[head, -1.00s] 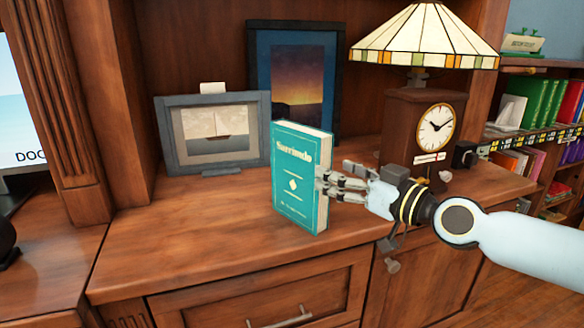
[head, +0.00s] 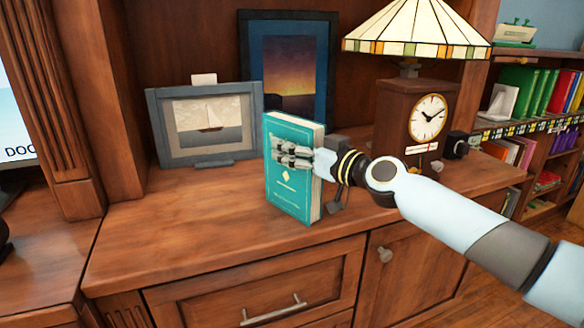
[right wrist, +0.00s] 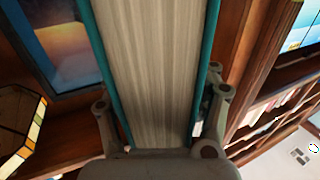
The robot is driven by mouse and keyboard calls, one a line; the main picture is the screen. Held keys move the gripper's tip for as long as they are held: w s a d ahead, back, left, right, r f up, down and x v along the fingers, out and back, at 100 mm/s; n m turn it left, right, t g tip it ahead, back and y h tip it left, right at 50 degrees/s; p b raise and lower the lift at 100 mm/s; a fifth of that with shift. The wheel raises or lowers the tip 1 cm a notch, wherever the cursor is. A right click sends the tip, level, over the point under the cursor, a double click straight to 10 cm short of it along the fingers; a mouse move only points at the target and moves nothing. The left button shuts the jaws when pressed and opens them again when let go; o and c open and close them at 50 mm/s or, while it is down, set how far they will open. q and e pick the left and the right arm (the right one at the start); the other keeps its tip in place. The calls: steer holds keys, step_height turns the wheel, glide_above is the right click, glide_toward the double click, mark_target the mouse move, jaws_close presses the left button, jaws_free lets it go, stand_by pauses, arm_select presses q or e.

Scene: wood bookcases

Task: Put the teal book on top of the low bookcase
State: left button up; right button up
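The teal book (head: 290,193) stands upright on the wooden counter (head: 180,225) in the head view. My right gripper (head: 291,155) reaches it from the right, one set of fingers lying across the upper front cover. In the right wrist view the book's pale page block (right wrist: 155,70) fills the space between my two fingers, one beside each teal cover. Whether they press on the covers is unclear; the far finger is hidden in the head view. The low bookcase (head: 560,68) with coloured books stands at the right. My left gripper is not in view.
A framed sailboat picture (head: 207,125) stands left of the book and a dark-framed sunset picture (head: 289,75) behind it. A clock (head: 428,116) and a stained-glass lamp (head: 420,28) stand to the right. A small green-topped object (head: 515,33) sits on the low bookcase.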

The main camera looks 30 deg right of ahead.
mark_target(297, 120)
jaws_close()
steer(key=shift+r, duration=0.1)
stand_by(0.3)
steer(key=shift+w+r+p, duration=0.1)
steer(key=shift+r+p, duration=0.65)
steer(key=shift+r, duration=0.15)
step_height(297, 120, up, 3)
steer(key=shift+d+f+p, duration=0.1)
steer(key=shift+p, duration=1.1)
steer(key=s+d+r+p, duration=0.4)
steer(key=s+r+p, duration=0.25)
steer(key=s, duration=0.45)
steer(key=s+a+r+n+g+y+b, duration=0.1)
steer(key=s+a+r+n+y, duration=0.1)
steer(key=a, duration=0.7)
steer(key=s+a+r+n+g+y+b, duration=0.1)
steer(key=a+y, duration=0.3)
steer(key=a, duration=0.6)
steer(key=shift+s+a+r+n+b, duration=0.2)
steer(key=shift+s+r+n+b, duration=0.3)
steer(key=shift+s+r+b, duration=0.15)
